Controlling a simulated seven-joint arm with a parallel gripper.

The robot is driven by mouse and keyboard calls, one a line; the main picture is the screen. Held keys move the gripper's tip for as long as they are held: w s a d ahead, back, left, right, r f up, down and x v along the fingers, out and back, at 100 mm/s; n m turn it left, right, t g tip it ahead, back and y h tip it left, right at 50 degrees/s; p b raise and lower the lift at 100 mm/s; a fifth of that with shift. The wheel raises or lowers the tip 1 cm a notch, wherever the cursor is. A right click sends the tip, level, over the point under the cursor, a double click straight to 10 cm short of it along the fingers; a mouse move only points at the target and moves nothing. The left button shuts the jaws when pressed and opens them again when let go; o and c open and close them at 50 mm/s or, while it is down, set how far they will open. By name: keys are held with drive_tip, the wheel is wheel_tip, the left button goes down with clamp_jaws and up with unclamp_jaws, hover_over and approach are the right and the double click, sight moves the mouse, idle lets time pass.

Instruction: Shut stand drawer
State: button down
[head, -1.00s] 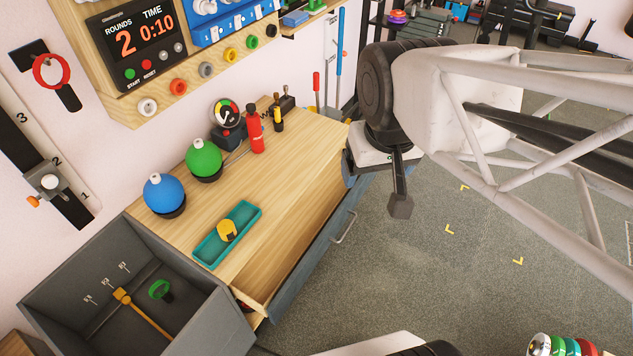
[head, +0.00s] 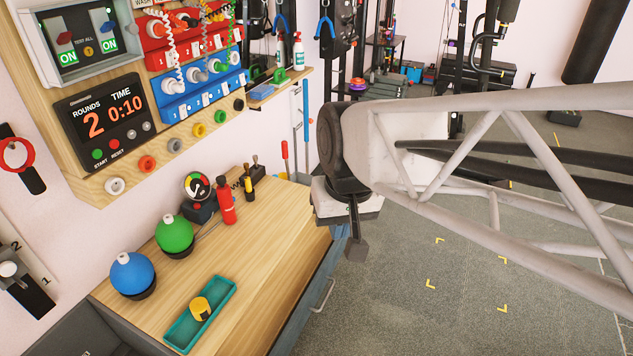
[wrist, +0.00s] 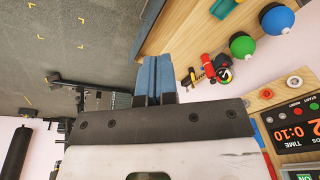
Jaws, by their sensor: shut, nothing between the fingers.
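The wooden stand (head: 265,255) is at the left centre of the head view. Its drawer (head: 305,305) has a dark blue-grey front with a metal handle (head: 323,293). The drawer front lies close along the top's edge and no drawer inside shows; I cannot tell whether it is fully flush. In the wrist view, my gripper (wrist: 157,58) has its blue fingers shut together and empty, beside the edge of the wooden top. In the head view my gripper is at the stand's far right corner, its fingertips mostly hidden; contact with the drawer front is unclear.
On the stand are a blue ball (head: 132,273), a green ball (head: 174,234), a red bottle (head: 226,206), a gauge (head: 197,187) and a teal tray (head: 183,335) with a yellow item. A wall panel (head: 105,110) rises behind. Floor to the right is open.

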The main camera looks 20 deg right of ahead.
drive_tip(key=w+d+f+m+g+y, duration=0.1)
drive_tip(key=w+d+f+m+y, duration=0.2)
drive_tip(key=w, duration=0.6)
drive_tip(key=w+d+f+m+g+y, duration=0.1)
drive_tip(key=w+d+f+m+y, duration=0.2)
drive_tip(key=w, duration=0.6)
drive_tip(key=w+d+f+m+g+y, duration=0.1)
drive_tip(key=w+d+f+m+y, duration=0.2)
drive_tip(key=w, duration=0.6)
drive_tip(key=w+d+f+m+t+y, duration=0.2)
drive_tip(key=w+d+f+m, duration=0.1)
drive_tip(key=w+d+f, duration=0.55)
drive_tip(key=w+d+f+m+t+y, duration=0.1)
drive_tip(key=w+d+f+m+t, duration=0.2)
drive_tip(key=d+f, duration=0.45)
drive_tip(key=w+d+f+m+t+y, duration=0.1)
drive_tip(key=w+d+f+m+t, duration=0.2)
drive_tip(key=d+f, duration=0.45)
drive_tip(key=d+f+m+t, duration=0.2)
drive_tip(key=d+f, duration=0.2)
drive_tip(key=f, duration=0.3)
drive_tip(key=d+f+m+t, duration=0.2)
drive_tip(key=d+f+m, duration=0.1)
drive_tip(key=f, duration=0.5)
drive_tip(key=w+d+f+m+t, duration=0.1)
drive_tip(key=d+f+m, duration=0.1)
drive_tip(key=d+f, duration=0.4)
drive_tip(key=shift+f+m+t+h, duration=0.3)
drive_tip(key=shift+f+t+h, duration=0.1)
drive_tip(key=shift+f, duration=0.45)
